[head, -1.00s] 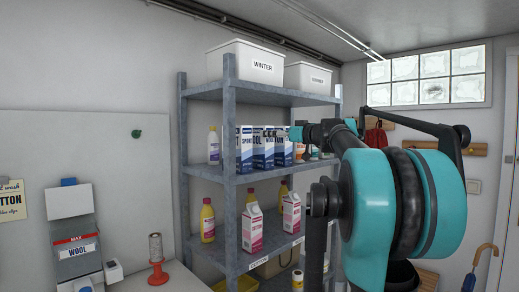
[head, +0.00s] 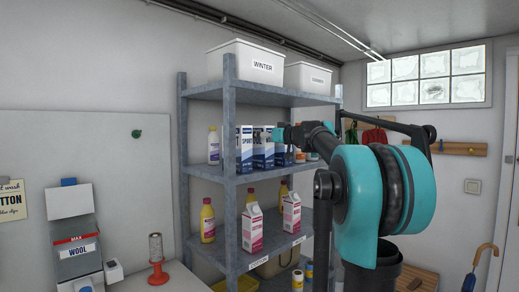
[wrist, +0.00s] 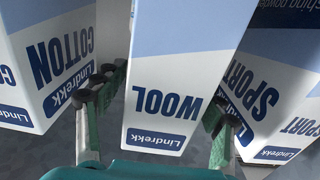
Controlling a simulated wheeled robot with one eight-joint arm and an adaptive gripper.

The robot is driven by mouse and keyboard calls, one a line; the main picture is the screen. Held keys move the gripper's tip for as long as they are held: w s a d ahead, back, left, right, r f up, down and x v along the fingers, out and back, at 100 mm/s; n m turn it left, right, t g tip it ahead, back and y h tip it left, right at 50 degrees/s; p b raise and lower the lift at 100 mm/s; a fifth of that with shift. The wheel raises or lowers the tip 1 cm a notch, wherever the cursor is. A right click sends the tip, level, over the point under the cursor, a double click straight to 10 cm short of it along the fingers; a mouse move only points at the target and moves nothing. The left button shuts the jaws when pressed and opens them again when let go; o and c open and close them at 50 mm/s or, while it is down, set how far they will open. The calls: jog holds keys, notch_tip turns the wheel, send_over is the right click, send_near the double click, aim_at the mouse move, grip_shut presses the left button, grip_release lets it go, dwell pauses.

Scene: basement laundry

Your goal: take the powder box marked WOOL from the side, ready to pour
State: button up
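The WOOL powder box (wrist: 160,110) is white and blue and fills the middle of the wrist view. In the head view it is the middle blue-and-white box (head: 263,155) on the upper shelf, partly hidden. My gripper (wrist: 168,108) is open, with one dark-padded finger on each side of the WOOL box. Gaps seem to show between the pads and the box, but contact is hard to judge. The COTTON box (wrist: 45,65) stands beside the left finger, the SPORT box (wrist: 255,95) beside the right one.
A grey metal shelf (head: 230,215) holds the boxes, with bottles and pink-white cartons (head: 252,230) below. White bins (head: 245,63) stand on top. The neighbouring boxes leave narrow room around the fingers.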

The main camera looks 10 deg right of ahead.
grip_shut()
dwell(0.5)
